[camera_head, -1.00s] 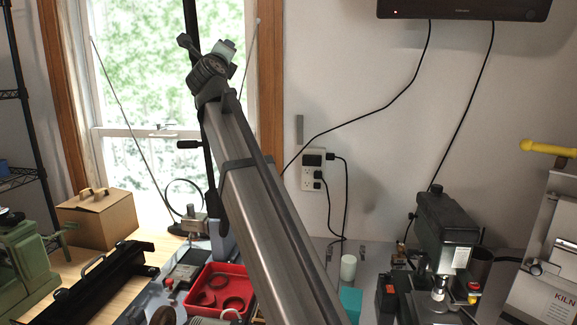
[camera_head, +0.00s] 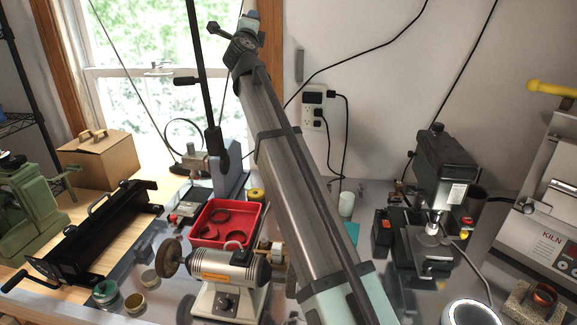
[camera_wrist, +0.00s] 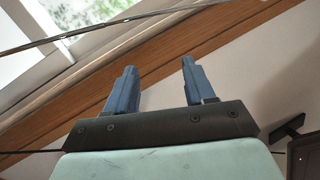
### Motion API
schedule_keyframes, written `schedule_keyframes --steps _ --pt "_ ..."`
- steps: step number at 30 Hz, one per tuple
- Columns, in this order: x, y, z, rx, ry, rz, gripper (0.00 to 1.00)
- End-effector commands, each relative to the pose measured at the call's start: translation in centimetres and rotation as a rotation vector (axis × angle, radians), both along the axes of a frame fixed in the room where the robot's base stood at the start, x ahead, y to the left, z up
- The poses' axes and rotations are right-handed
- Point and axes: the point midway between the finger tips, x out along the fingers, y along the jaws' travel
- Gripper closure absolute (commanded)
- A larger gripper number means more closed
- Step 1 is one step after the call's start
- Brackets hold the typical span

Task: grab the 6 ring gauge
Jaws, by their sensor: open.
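No ring gauge marked 6 can be made out.
A bench grinder (camera_head: 222,270) stands in front of the tray. A black sheet bender (camera_head: 100,235) and small tins (camera_head: 105,292) are to the left. A small drill press (camera_head: 440,190) and a kiln (camera_head: 550,220) are to the right. A yellow-topped roll (camera_head: 256,195) sits beside the tray.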

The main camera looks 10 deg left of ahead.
Motion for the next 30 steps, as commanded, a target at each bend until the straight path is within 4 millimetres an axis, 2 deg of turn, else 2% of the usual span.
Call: schedule_keyframes --steps 5,8,11,14,18,23,26,30 --pt "0.3 1.8 1.2 -0.123 -0.145 0.081 0.46" --pt "0.3 3.6 1.4 -0.237 -0.240 0.159 0.46" --pt "0.1 5.8 0.5 -0.373 -0.315 0.257 0.46" --pt "0.0 7.8 -1.3 -0.519 -0.361 0.362 0.46" --pt "-0.1 10.1 -5.6 -0.733 -0.371 0.520 0.46" --pt "0.1 10.9 -12.2 -0.981 -0.302 0.703 0.46" --pt "0.3 10.3 -17.0 -1.133 -0.211 0.814 0.46" --pt "0.5 7.7 -23.7 -1.333 -0.028 0.956 0.46"
